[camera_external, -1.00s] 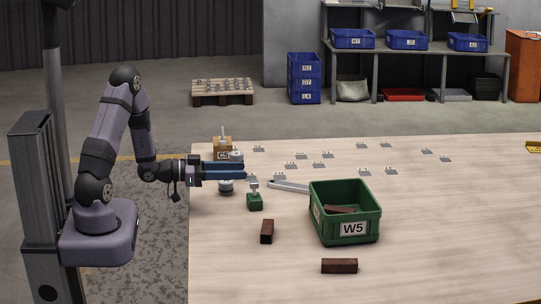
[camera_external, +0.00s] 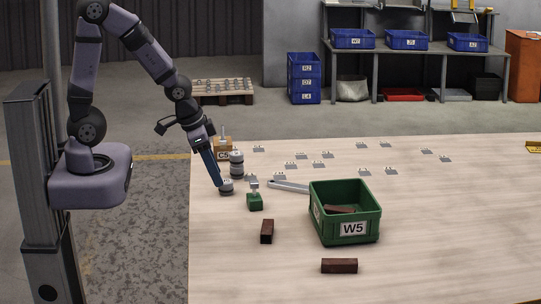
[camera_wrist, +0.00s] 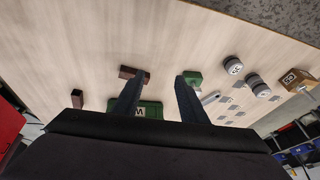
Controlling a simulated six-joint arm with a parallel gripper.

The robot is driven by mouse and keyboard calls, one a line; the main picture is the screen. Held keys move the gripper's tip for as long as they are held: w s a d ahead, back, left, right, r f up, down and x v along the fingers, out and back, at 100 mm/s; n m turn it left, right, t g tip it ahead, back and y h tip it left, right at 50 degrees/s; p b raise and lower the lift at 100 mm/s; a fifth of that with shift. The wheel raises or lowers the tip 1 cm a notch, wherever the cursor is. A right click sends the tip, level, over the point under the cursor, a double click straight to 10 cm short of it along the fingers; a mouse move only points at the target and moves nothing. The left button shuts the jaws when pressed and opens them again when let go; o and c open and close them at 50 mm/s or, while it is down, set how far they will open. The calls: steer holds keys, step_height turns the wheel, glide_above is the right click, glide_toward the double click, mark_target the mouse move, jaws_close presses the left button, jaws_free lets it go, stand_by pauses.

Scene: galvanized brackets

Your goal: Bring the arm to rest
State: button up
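My gripper (camera_external: 218,183) hangs from the raised arm, fingers pointing down and slightly right, at the table's left side. In the external view its tips overlap the nearer grey cylinder (camera_external: 227,189); contact cannot be judged there. In the wrist view my gripper (camera_wrist: 160,77) has its two dark fingers well apart, with only bare table between the tips. The cylinders (camera_wrist: 232,65) stand off to the right in that view, clear of the fingers.
A green bin W5 (camera_external: 344,229) holds a brown block. Two brown blocks (camera_external: 267,231) (camera_external: 339,266), a green handled block (camera_external: 255,202), a grey bar (camera_external: 288,187), a C5 block (camera_external: 223,155) and several brackets (camera_external: 291,165) lie around.

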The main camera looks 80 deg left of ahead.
steer(key=s+d+r+g+h+p, duration=0.1)
steer(key=s+d+r+g+p, duration=0.2)
steer(key=s+d, duration=0.5)
step_height(320, 180, up, 2)
steer(key=shift+s+d+r+m+g+h, duration=0.1)
steer(key=shift+s+d+m+g+h, duration=0.3)
steer(key=shift+s, duration=0.65)
steer(key=shift+a, duration=0.15)
